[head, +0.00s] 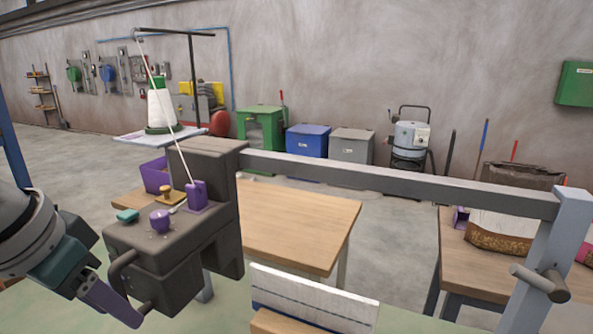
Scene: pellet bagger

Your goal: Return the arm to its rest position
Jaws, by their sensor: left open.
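My left arm (35,235) comes in from the left edge, with a white and grey wrist and a teal hand. My left gripper (112,303) is open, with a purple finger pointing down and right. It is at the lower left, beside the dark handle of the grey-brown bag-sewing machine (210,205). I cannot tell whether the finger touches the handle. No object shows between the fingers. My right gripper is out of view.
The machine carries purple knobs (160,220) and a thread line. A grey rail (400,180) runs right to a post (550,250). A white bag or board (312,300) stands below. Wooden tables (295,225) and coloured bins (308,145) are behind.

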